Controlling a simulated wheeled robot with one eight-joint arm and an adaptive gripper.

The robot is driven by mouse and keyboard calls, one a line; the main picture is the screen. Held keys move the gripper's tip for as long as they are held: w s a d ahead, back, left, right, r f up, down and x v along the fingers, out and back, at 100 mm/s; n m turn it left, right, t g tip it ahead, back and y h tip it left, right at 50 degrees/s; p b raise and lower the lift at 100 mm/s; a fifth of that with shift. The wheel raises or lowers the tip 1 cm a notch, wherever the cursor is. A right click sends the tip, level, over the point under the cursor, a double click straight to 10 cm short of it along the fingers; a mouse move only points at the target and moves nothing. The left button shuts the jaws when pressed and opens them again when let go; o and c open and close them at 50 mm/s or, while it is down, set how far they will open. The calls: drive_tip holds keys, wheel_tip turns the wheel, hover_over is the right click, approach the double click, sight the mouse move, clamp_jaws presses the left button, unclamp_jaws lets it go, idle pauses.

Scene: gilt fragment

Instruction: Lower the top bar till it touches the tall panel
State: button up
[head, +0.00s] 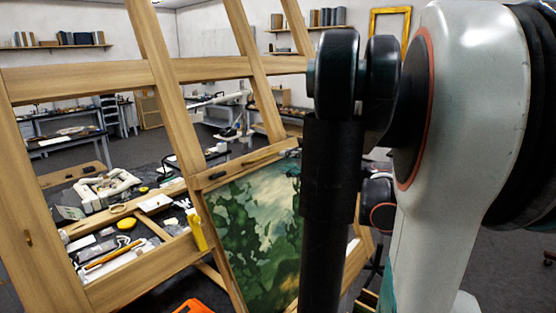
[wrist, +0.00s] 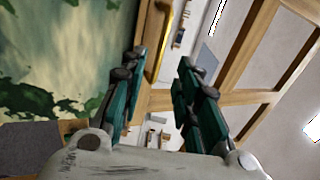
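The tall panel (head: 255,235), painted with green leaves and a pale sky, leans on a wooden easel in the head view. The top bar (head: 235,168), a wooden strip with a dark fitting, lies along the panel's upper edge. I cannot tell whether the two touch. In the wrist view the panel (wrist: 60,50) fills the left side, and a wooden strip that looks like the top bar (wrist: 147,68) runs beside it. My gripper (wrist: 165,65) is open, its teal fingers apart, with nothing visibly clamped. My arm hides the gripper in the head view.
The easel's wide crossbar (head: 80,80) and slanting posts stand in front of me. A yellow clamp (head: 195,228) sits beside the panel. A cluttered bench (head: 120,240) with tools lies behind the easel. A gilt frame (head: 373,30) hangs on the far wall.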

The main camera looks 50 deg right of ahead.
drive_tip(key=shift+s+d+r, duration=0.1)
drive_tip(key=shift+s, duration=1.05)
